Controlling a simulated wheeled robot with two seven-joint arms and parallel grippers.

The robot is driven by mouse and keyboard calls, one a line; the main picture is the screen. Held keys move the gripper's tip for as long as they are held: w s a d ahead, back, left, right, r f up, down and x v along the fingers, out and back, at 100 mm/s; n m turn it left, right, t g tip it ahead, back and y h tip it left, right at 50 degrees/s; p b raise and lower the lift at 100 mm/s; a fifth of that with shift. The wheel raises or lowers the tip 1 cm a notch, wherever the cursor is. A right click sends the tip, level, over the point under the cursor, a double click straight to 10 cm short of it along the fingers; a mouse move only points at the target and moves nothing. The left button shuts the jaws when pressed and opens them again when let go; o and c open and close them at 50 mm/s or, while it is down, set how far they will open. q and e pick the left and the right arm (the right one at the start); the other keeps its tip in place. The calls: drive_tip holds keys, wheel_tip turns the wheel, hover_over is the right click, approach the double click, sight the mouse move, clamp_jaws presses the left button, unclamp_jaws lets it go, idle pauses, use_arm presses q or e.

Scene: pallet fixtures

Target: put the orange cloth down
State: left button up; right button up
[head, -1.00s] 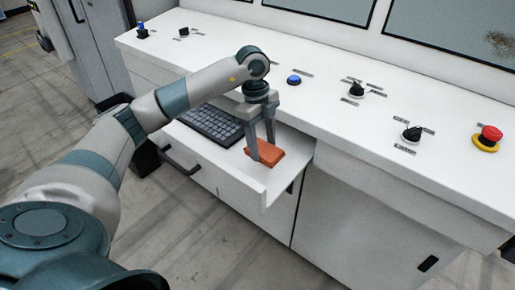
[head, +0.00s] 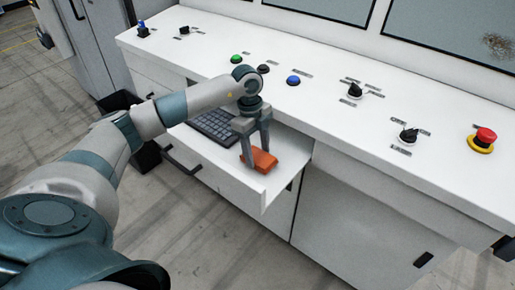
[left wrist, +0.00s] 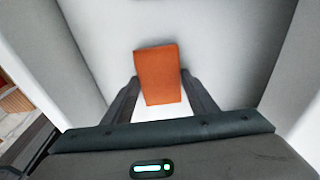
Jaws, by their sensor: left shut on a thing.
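The orange cloth (head: 263,162), a small folded block, is at the right end of the pulled-out white drawer (head: 270,187), right of the keyboard. My left gripper (head: 257,156) points down over the drawer and is shut on the cloth, with one finger at each side. In the left wrist view the cloth (left wrist: 158,74) lies between the fingertips (left wrist: 160,90) above the white drawer floor. I cannot tell whether the cloth touches the floor. My right gripper is not in view.
The black keyboard (head: 214,125) fills the drawer's left part. Behind it is the white console top (head: 320,110) with a green button (head: 236,59), a blue button (head: 293,80), black knobs and a red emergency stop (head: 484,137). The drawer's raised rim surrounds the cloth.

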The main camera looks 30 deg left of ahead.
sight(256, 155)
use_arm(q)
drive_tip(key=shift+f, duration=0.15)
drive_tip(key=o, duration=0.9)
drive_tip(key=shift+o, duration=0.2)
drive_tip(key=shift+f+b, duration=0.15)
drive_tip(key=shift+b, duration=0.15)
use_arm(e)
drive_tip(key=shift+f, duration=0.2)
